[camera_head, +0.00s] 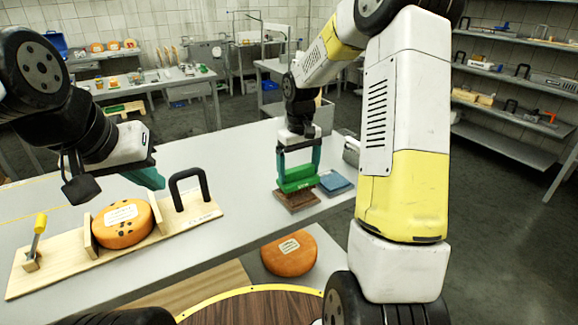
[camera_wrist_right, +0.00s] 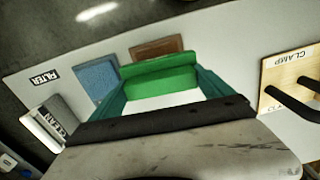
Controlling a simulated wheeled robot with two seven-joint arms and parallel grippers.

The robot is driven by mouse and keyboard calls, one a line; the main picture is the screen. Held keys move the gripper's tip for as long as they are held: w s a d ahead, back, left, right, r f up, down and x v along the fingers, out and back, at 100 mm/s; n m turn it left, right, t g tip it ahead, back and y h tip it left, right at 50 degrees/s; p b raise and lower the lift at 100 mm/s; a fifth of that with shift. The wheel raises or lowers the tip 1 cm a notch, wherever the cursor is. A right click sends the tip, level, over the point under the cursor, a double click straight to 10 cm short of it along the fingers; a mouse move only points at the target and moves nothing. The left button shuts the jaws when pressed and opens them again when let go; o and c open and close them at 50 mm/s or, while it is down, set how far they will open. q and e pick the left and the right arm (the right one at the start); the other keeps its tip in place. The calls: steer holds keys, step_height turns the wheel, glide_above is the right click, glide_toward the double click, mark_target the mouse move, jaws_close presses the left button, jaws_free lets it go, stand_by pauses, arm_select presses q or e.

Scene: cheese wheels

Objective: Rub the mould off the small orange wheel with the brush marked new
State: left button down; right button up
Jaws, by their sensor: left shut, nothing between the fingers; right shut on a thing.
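An orange cheese wheel (camera_head: 122,235) with dark mould spots and a white label sits between the upright cheeks of a wooden clamp board (camera_head: 62,266). My right gripper (camera_head: 298,172) is shut on a green block-like brush (camera_head: 297,184), also in the right wrist view (camera_wrist_right: 160,78). The brush is over or close to a brown pad (camera_head: 297,200); I cannot tell whether they touch. No "new" mark is readable on the brush. My left gripper (camera_head: 150,178) is shut and empty, above and right of the wheel.
A blue pad (camera_head: 335,183) lies right of the brown pad. A white box marked CLEAN (camera_wrist_right: 50,123) stands near a FILTER label (camera_wrist_right: 45,77). The clamp board has a black handle (camera_head: 190,186) and a yellow-tipped lever (camera_head: 40,224). Another orange wheel (camera_head: 289,255) sits lower in front.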

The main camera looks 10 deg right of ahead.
mark_target(299, 168)
steer(key=shift+r, duration=2.35)
